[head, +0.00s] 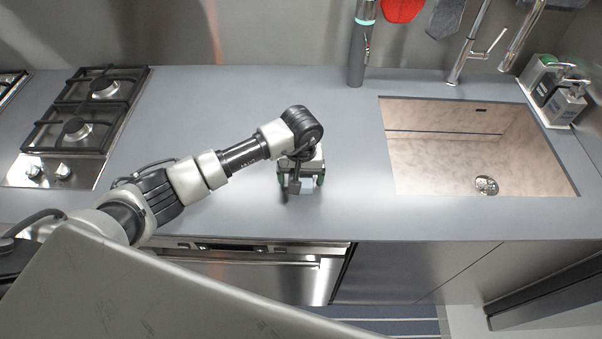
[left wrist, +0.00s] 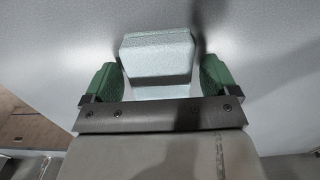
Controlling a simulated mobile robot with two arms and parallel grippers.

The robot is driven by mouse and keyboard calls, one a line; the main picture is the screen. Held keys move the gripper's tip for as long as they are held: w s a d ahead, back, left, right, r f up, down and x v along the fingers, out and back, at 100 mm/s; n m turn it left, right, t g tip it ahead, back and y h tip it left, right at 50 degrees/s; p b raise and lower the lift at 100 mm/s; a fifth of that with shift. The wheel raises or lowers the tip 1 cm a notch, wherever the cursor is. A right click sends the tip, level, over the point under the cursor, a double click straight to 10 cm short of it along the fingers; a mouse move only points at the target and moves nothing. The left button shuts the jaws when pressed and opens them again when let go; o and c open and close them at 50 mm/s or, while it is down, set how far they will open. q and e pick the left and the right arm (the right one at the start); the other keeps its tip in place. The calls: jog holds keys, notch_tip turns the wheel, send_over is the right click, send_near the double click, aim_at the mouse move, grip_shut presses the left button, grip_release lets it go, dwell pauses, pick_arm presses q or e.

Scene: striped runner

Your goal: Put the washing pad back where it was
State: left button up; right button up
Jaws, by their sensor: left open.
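The washing pad appears to be the pale grey block (left wrist: 157,56) in the left wrist view, lying on the grey counter. My left gripper (head: 300,183) points down over the counter, left of the sink, and its arm hides most of the block in the head view. In the left wrist view its green fingers (left wrist: 160,82) are open, one on each side of the block. A narrow gap seems to show beside the block, so I see no firm grip. My right gripper is out of view.
The sink (head: 470,150) is on the right, with a tap (head: 468,50) behind it. A caddy with dispensers (head: 557,92) stands at the back right corner. A dark bottle-like object (head: 359,50) stands at the back. The hob (head: 80,120) is left. Counter around the gripper is clear.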

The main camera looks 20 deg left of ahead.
pick_arm(q)
jog(key=shift+r+p, duration=0.25)
jog(key=shift+p, duration=0.05)
notch_tip(320, 180, up, 12)
jog(key=b, duration=0.3)
jog(key=shift+f, duration=0.15)
dwell(0.8)
dwell(0.3)
